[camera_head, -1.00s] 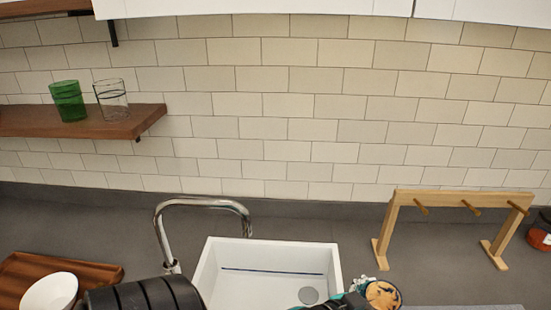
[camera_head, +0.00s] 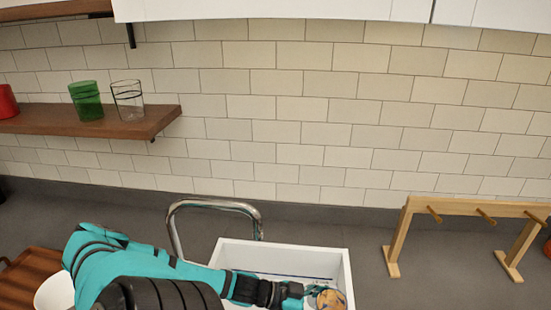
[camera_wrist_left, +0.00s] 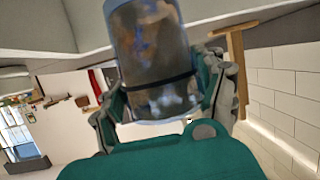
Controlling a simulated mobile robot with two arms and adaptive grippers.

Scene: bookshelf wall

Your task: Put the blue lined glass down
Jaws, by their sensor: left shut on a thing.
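My left gripper (camera_head: 303,292) reaches in from the left over the white sink (camera_head: 343,262). It is shut on a glass, the blue lined glass (camera_wrist_left: 150,50), which in the left wrist view is see-through and greyish blue with one dark band. My fingers (camera_wrist_left: 168,90) are on both its sides. In the head view its round, tan-looking end (camera_head: 329,299) shows at the bottom edge, in front of the sink's interior. I cannot tell how high the glass is above the sink bottom. My right gripper is not in view.
A curved metal faucet (camera_head: 215,203) stands behind my left arm. A wooden peg rack (camera_head: 460,208) stands right of the sink, with bare grey counter (camera_head: 375,265) between. A wooden shelf (camera_head: 145,124) holds a green glass (camera_head: 87,101) and a clear lined glass (camera_head: 128,100). A white bowl (camera_head: 55,292) is at lower left.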

